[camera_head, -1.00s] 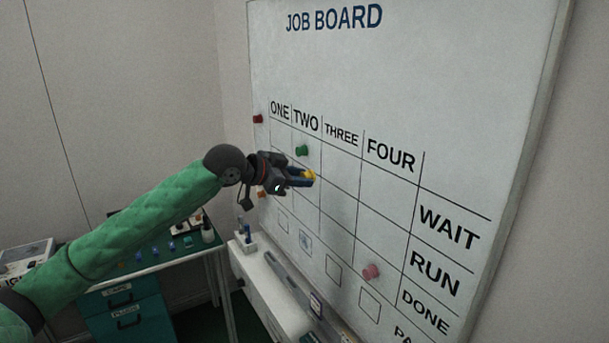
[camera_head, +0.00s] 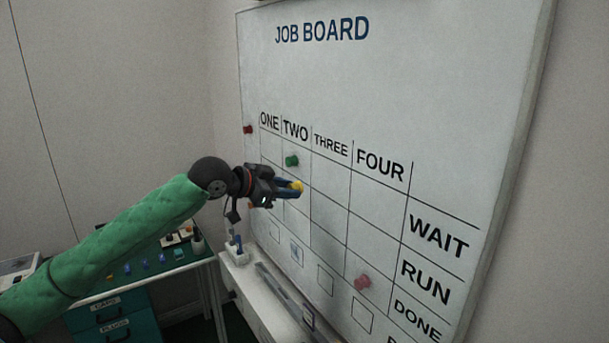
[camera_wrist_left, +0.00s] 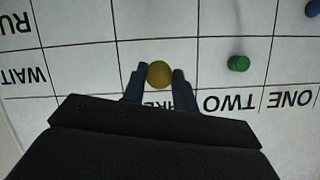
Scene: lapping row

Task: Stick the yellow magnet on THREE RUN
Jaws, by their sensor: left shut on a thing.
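The yellow magnet (camera_head: 297,187) is held between the fingertips of my left gripper (camera_head: 291,189), which is shut on it. In the left wrist view the magnet (camera_wrist_left: 160,74) sits between the two dark fingers (camera_wrist_left: 160,78), seen against the WAIT row of the THREE column. Whether it touches the board is not clear. The job board (camera_head: 450,90) has columns ONE to FOUR and rows WAIT, RUN, DONE and another partly cut off. The THREE RUN cell (camera_wrist_left: 157,27) shows empty in the wrist view. My right gripper is not in view.
A green magnet (camera_head: 292,160) sits in TWO WAIT, left of the held magnet. A red magnet (camera_head: 247,129) is at the board's left edge. A pink magnet (camera_head: 362,282) is low under FOUR. A blue magnet (camera_wrist_left: 313,7) shows in the wrist corner. A white ledge (camera_head: 245,285) runs below.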

